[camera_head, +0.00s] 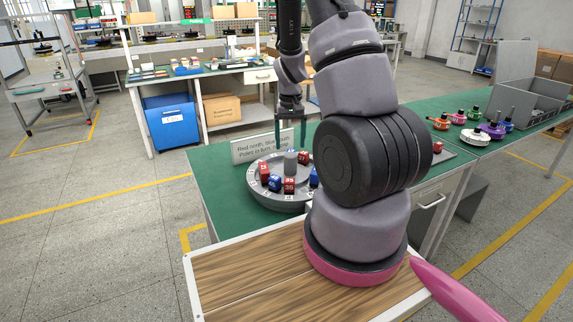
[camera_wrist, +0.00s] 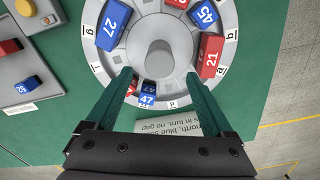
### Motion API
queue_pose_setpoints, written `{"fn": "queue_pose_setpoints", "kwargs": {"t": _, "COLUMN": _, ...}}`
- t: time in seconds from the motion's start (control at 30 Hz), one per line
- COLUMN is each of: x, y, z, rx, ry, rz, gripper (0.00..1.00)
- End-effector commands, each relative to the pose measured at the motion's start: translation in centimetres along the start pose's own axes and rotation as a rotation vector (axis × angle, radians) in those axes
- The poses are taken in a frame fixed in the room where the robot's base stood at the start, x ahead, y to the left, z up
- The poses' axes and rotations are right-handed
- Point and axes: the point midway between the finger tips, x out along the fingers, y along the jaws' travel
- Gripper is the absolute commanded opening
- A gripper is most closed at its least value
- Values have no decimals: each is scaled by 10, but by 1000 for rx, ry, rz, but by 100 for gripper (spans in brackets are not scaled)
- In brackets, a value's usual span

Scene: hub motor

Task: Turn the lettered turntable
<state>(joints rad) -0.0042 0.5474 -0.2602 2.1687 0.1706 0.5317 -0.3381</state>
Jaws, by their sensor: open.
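The lettered turntable (camera_head: 257,196) is a round grey disc on the green table, with a lettered rim and a grey centre post (camera_head: 290,162). Red and blue numbered blocks stand around the post. The wrist view shows the turntable's post (camera_wrist: 157,60) with blue block 27 (camera_wrist: 112,25), blue block 45 (camera_wrist: 204,14), red block 21 (camera_wrist: 210,58) and blue block 47 (camera_wrist: 148,97). My gripper (camera_head: 290,146) is open above the turntable's far side. In the wrist view my gripper's fingers (camera_wrist: 158,76) spread either side of block 47; contact cannot be told.
A sign (camera_head: 262,146) about red north and blue south stands behind the turntable. In the wrist view a grey panel (camera_wrist: 38,65) with red and blue blocks lies at left. Colourful parts (camera_head: 480,135) and a grey bin (camera_head: 525,98) are at the right.

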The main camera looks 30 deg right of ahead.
Motion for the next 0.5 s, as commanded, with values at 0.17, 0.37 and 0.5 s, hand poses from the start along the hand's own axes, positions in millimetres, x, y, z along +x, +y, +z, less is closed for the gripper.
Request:
{"fn": "queue_pose_setpoints", "kwargs": {"t": 0.17, "x": 36, "y": 0, "z": 2, "rx": 1, "ry": -5, "rz": 0, "gripper": 86}}
{"fn": "queue_pose_setpoints", "kwargs": {"t": 0.37, "x": 70, "y": 0, "z": 1, "rx": 1, "ry": -3, "rz": 0, "gripper": 86}}
{"fn": "queue_pose_setpoints", "kwargs": {"t": 0.5, "x": 83, "y": 0, "z": 1, "rx": 1, "ry": -2, "rz": 0, "gripper": 86}}
